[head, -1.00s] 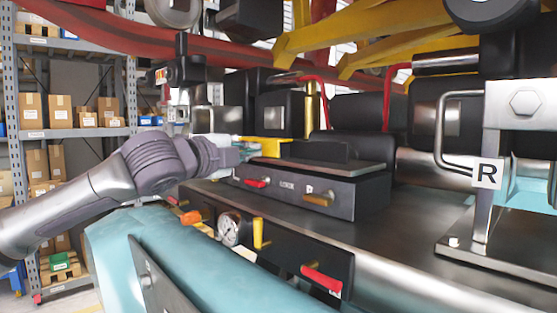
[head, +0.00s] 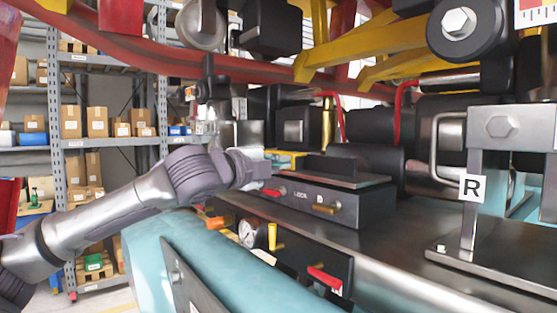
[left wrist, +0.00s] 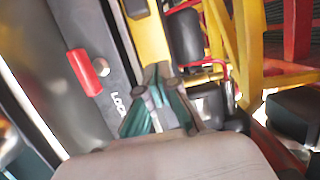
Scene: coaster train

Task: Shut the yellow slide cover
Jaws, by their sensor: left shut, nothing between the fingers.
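The yellow slide cover (head: 287,155) shows as a small yellow piece behind the black box, just past my left gripper. In the left wrist view it is a yellow strip (left wrist: 150,40) along the dark panel's edge. My left gripper (head: 268,157) is at the cover's near left end, and its wrist hides part of the cover. In the left wrist view its teal fingers (left wrist: 157,72) are shut and empty, with the tips at the yellow strip. I cannot tell whether they touch it. My right gripper is not in view.
A gauge (head: 247,233) and another red lever (head: 323,278) sit below. A bracket marked R (head: 472,188) stands right. Yellow beams cross above.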

